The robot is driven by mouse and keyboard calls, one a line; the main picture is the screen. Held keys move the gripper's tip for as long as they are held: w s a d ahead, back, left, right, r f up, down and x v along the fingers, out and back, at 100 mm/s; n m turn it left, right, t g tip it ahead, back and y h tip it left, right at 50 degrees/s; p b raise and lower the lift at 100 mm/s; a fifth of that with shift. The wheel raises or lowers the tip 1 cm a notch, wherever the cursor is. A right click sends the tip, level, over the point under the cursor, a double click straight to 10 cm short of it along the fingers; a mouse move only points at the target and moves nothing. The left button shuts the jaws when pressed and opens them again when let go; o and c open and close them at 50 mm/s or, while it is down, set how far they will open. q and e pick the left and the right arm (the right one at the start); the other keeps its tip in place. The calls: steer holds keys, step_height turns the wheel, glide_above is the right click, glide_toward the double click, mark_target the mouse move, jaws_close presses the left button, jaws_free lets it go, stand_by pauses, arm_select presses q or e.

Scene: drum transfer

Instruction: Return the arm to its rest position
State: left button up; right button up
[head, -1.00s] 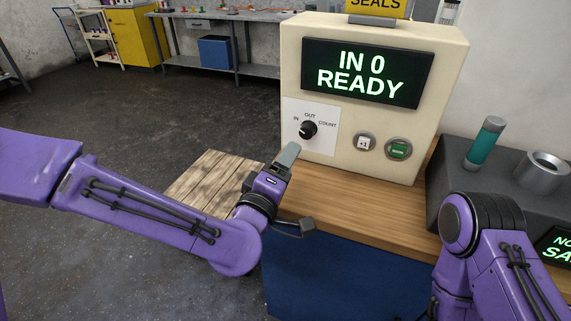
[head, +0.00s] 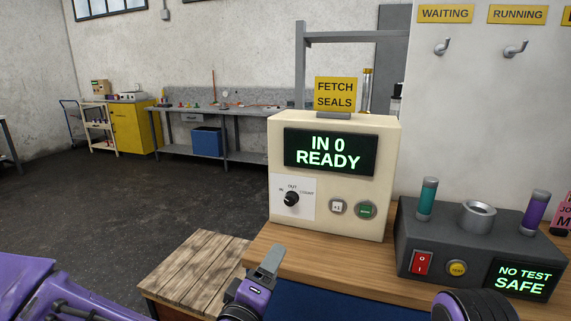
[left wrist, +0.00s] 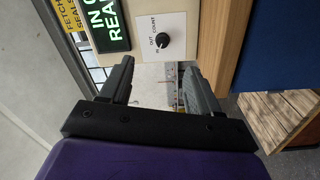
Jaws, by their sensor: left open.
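My left gripper (head: 267,262) is low in the head view, in front of the cream control box (head: 258,210) and near the bench's left front edge. In the left wrist view its two fingers (left wrist: 155,85) stand apart with nothing between them. The box's dial (left wrist: 163,40) and lit display show beyond the fingers. The gripper is apart from the box. My right arm shows only as a purple and black joint at the bottom right of the head view; its gripper is out of view.
The wooden bench (head: 262,246) carries the cream box and a dark tester (head: 432,243) with a teal cylinder (head: 427,199), a metal cup (head: 477,214) and a purple cylinder (head: 535,211). A slatted pallet (head: 190,268) stands left of the bench. Open floor (head: 100,205) lies farther left.

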arm_select(q)
steer(key=s+a+f+m+g+y, duration=0.1)
steer(key=s+a+f+g+y, duration=0.2)
steer(key=f, duration=0.6)
steer(key=s+a+f+g+y, duration=0.1)
steer(key=s+a+f+g, duration=0.15)
steer(key=a+f, duration=0.55)
steer(key=s+a+f+m+g+y, duration=0.15)
steer(key=s+f, duration=0.25)
steer(key=f, duration=0.7)
steer(key=s+a+f+m+g+y, duration=0.1)
steer(key=s+a+f+g+y, duration=0.1)
steer(key=s+a+f, duration=0.4)
steer(key=s+a+f+g+y, duration=0.2)
steer(key=s+a+f+g, duration=0.3)
steer(key=s, duration=0.9)
steer(key=a+f, duration=0.2)
steer(key=a, duration=0.1)
steer(key=shift+s+a+f+m, duration=0.2)
steer(key=shift+s+a+m, duration=0.15)
arm_select(e)
steer(key=shift+s+d, duration=0.15)
steer(key=shift+s, duration=0.4)
